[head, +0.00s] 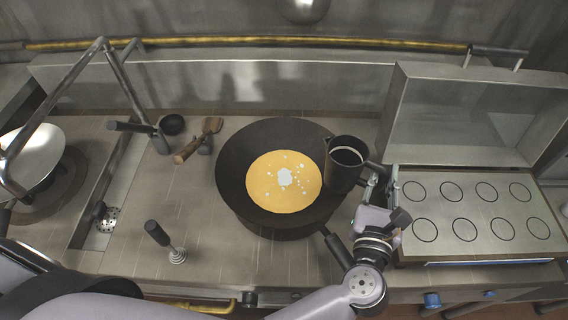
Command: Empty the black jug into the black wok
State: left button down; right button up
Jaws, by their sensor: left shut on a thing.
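The black wok (232,151) sits on the steel counter in the middle of the head view. A yellow round layer with white spots lies in it. The black jug (341,176) stands roughly upright over the wok's right rim, with dark contents showing inside its mouth. My left gripper (377,185) is to the right of the jug and shut on it at its handle side; the handle is partly hidden by the fingers. I cannot tell whether the jug touches the wok. My right gripper is out of view.
A sink (103,220) is further left.

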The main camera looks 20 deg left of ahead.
aim_at(388, 169)
pick_arm(q)
jog(key=shift+s, duration=0.1)
dwell(0.4)
notch_tip(388, 169, up, 5)
jog(key=p, duration=0.4)
jog(key=shift+r, duration=0.1)
